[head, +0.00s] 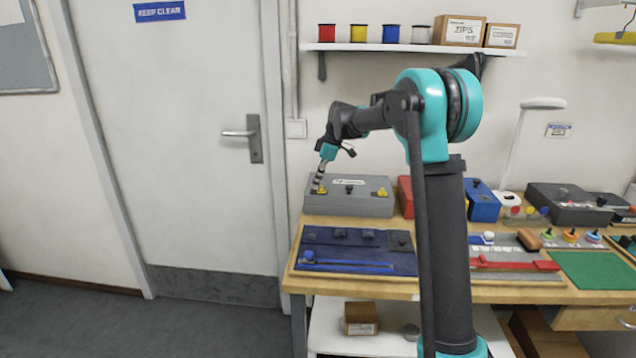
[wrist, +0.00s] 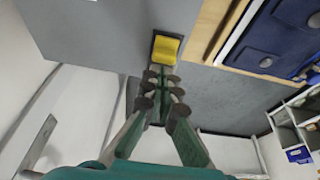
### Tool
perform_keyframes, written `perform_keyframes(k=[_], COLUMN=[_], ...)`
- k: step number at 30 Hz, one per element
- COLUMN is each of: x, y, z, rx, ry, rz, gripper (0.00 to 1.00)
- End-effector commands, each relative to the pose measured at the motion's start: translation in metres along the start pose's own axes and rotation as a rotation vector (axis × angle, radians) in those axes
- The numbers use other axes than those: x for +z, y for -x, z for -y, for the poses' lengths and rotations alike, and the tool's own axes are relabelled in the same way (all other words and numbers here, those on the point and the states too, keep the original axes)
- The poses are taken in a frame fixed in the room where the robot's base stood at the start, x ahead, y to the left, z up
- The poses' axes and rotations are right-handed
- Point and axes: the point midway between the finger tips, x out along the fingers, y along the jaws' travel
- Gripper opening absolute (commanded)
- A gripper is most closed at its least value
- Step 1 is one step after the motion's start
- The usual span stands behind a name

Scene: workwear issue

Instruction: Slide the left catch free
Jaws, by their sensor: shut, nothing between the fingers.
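A grey box (head: 350,208) with a pale label stands at the back left of the bench. It has a yellow catch at each end of its front: the left catch (head: 317,191) and the right catch (head: 382,193). My gripper (head: 318,186) points down at the left catch, its fingers partly covering it. In the wrist view the yellow left catch (wrist: 166,49) sits in a dark recess at the box's edge. My gripper's fingertips (wrist: 161,73) are close together, empty, right by the catch's near end; I cannot tell whether they touch it.
A blue mat (head: 340,238) with small dark parts and a blue strip lies in front of the box. Red and blue boxes (head: 483,203) stand to its right. A shelf (head: 400,48) with spools hangs above. A door (head: 170,130) is left of the bench.

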Motion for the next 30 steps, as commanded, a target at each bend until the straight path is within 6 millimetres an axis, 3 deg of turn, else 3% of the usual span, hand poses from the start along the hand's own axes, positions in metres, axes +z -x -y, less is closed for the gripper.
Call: perform_keyframes(k=[5,6,12,18,30], x=[-0.027,-0.024,-0.023,-0.023,-0.023], y=[-0.009,0.005,0.049,0.080,0.092], z=[0.005,0.004,0.004,0.004,0.004], rx=[0.000,0.002,0.002,0.002,0.001], ry=[-0.001,-0.005,-0.005,-0.004,-0.003], rz=[-0.002,-0.002,-0.003,-0.003,-0.003], gripper=[0.00,0.00,0.00,0.00,0.00])
